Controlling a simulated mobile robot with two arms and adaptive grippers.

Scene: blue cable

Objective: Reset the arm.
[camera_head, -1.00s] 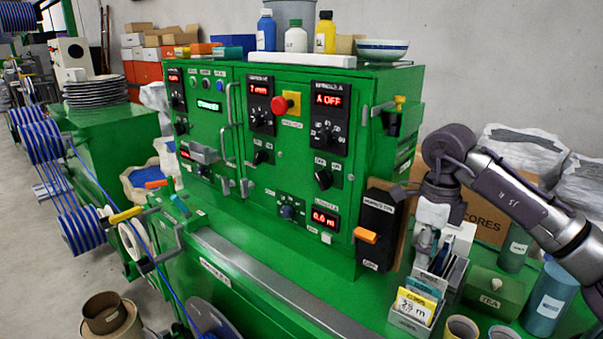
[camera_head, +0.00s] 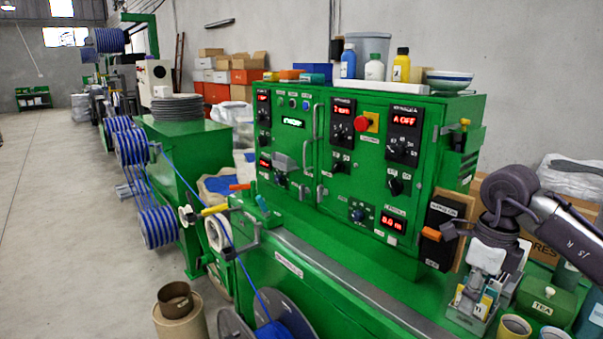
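My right arm comes in from the right edge, with its dark elbow-like joint bent down. My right gripper (camera_head: 486,262) points downward over the clear card holder (camera_head: 468,312) at the front right of the green machine. A pale white part shows at the gripper's end. I cannot tell whether it is a finger or something held, nor whether the fingers are open or shut. The gripper is to the right of the black box with the orange lever (camera_head: 431,234). My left gripper is not in view.
The green machine (camera_head: 350,240) carries bottles and a bowl (camera_head: 449,80) on top. A tea box (camera_head: 545,297) and cups (camera_head: 514,327) stand near my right arm. Blue cable (camera_head: 183,180) runs along the left to spools (camera_head: 158,227). The floor (camera_head: 60,220) at left is clear.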

